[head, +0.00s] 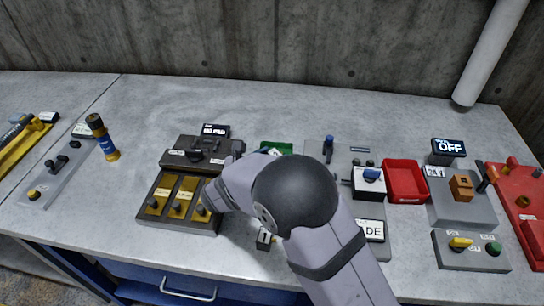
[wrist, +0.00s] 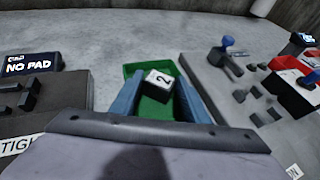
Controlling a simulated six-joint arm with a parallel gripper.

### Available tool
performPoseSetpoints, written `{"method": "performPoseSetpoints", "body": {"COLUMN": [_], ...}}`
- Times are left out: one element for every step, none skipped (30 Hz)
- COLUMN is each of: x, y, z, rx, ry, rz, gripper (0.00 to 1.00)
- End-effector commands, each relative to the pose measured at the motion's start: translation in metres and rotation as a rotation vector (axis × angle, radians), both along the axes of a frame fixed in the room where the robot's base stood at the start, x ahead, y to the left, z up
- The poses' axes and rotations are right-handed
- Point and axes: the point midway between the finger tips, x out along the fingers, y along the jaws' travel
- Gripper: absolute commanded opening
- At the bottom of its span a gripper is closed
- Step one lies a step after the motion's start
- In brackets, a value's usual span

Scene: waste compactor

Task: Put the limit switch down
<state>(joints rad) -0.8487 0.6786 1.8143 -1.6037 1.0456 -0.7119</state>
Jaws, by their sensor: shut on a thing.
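The limit switch (wrist: 158,80), a small dark block with a white top marked 2, sits between the blue fingers of my gripper (wrist: 157,92) in the wrist view. My gripper is shut on it. A green tray (wrist: 158,108) lies beneath and around it in that view; I cannot tell whether the switch touches the tray floor.
A dark panel with a NO PAD display (head: 214,131) stands left of the tray. A grey panel with a blue-topped lever (head: 328,143) is to its right, then a red tray (head: 405,198). A small dark block (head: 264,240) lies near the front. The bench behind is clear.

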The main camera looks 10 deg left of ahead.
Motion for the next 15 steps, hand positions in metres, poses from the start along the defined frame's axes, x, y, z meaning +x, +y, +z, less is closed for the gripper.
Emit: {"method": "performPoseSetpoints", "body": {"x": [0.0000,0.0000,0.0000,0.0000,0.0000,0.0000,0.0000,0.0000,0.0000,-0.0001,0.0000,0.0000,0.0000,0.0000,-0.0002], "y": [0.0000,0.0000,0.0000,0.0000,0.0000,0.0000,0.0000,0.0000,0.0000,0.0000,0.0000,0.0000,0.0000,0.0000,0.0002], "z": [-0.0022,-0.0013,-0.0012,-0.0011,-0.0011,-0.0011,-0.0011,-0.0011,-0.0011,-0.0009,-0.0006,0.0002,0.0012,0.0025,0.0044], "rx": [0.000,0.000,0.000,0.000,0.000,0.000,0.000,0.000,0.000,0.000,0.000,0.000,0.000,0.000,0.000], "ry": [0.000,0.000,0.000,0.000,0.000,0.000,0.000,0.000,0.000,0.000,0.000,0.000,0.000,0.000,0.000], "rz": [0.000,0.000,0.000,0.000,0.000,0.000,0.000,0.000,0.000,0.000,0.000,0.000,0.000,0.000,0.000], "gripper": [0.44,0.50,0.50,0.50,0.50,0.50,0.50,0.50,0.50,0.50,0.50,0.50,0.50,0.50,0.50]}}
